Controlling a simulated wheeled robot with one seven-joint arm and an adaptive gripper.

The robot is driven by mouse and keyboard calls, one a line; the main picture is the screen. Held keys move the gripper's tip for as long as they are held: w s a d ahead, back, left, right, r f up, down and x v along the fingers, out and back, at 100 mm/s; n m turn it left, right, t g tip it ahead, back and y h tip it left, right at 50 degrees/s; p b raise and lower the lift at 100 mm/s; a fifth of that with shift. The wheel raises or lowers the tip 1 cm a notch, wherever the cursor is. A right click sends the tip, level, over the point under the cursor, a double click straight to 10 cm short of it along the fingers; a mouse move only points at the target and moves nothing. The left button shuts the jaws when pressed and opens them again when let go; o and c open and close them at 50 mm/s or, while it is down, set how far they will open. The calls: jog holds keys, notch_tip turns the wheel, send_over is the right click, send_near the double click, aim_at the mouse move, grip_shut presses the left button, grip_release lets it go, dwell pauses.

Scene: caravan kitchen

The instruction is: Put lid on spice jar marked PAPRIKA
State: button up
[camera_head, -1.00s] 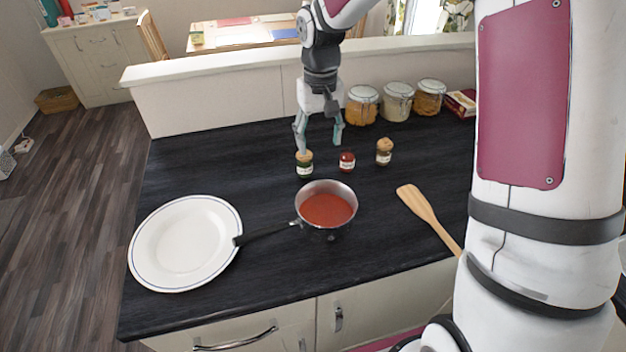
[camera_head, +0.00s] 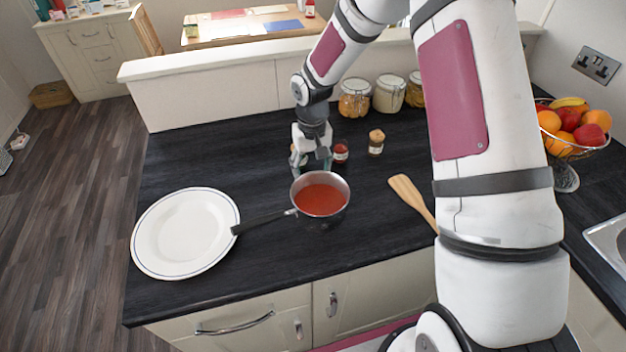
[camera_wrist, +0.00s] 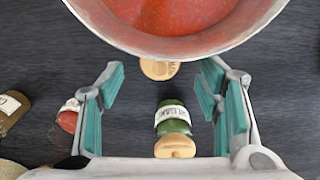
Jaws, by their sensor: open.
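The red-filled spice jar (camera_head: 340,152) with a white label stands on the counter right of my gripper. It shows at left in the wrist view (camera_wrist: 68,120), outside the fingers; its label is too small to read. A round, light wooden lid (camera_wrist: 160,70) lies on the counter by the pan, between my fingertips and apart from both; the pan's rim partly overlaps it. My gripper (camera_head: 312,168) is open and low over the counter, just behind the pan; its fingers also show in the wrist view (camera_wrist: 164,74). A green jar with a cork lid (camera_wrist: 173,130) stands between the fingers, nearer the palm.
A saucepan of red sauce (camera_head: 320,198) stands right in front of my gripper. A brown jar with a cork top (camera_head: 376,143) stands right of the red jar. Large glass jars (camera_head: 355,98) line the back. A white plate (camera_head: 185,232) and wooden spatula (camera_head: 410,200) flank the pan.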

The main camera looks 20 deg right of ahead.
jog(key=shift+f, duration=0.95)
jog(key=c, duration=0.9)
jog(key=shift+c, duration=0.2)
